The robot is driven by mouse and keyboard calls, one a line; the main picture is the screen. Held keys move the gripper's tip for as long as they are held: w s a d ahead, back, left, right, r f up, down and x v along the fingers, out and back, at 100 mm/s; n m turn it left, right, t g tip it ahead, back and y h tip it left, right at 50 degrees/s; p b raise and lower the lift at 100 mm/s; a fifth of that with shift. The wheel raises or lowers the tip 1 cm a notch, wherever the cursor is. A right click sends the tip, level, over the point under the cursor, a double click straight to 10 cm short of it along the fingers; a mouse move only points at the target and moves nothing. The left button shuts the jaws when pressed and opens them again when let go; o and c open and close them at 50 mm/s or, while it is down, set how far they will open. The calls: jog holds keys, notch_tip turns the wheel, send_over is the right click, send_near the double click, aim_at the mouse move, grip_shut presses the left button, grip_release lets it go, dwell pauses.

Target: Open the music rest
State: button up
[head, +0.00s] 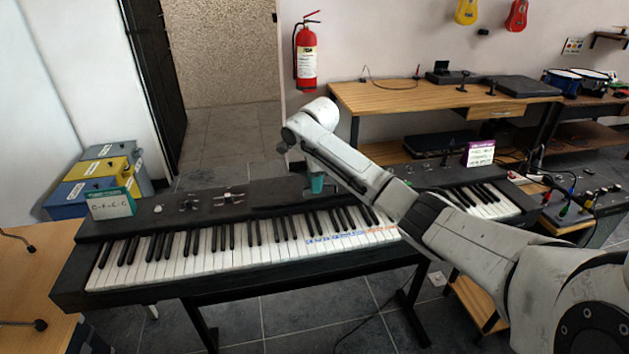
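A long black electric piano (150,280) with white and black keys stands on a dark stand across the middle of the head view. A flat dark panel, which looks like the music rest (272,211), lies low along the piano's top behind the middle keys. Its right part is hidden by my arm. My arm reaches in from the lower right, over the right-hand keys. My gripper (316,184) seems to be at the small teal piece just above the panel, mostly hidden by my arm link. I cannot see its fingers clearly or whether it touches the panel.
A small green-and-white card (110,204) stands at the piano's left end. Stacked coloured cases (97,172) sit at the left. A wooden desk (400,98) stands behind; a mixer (585,207) is at right.

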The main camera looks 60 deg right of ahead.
jog(key=shift+f, duration=0.2)
grip_shut()
dwell(1.4)
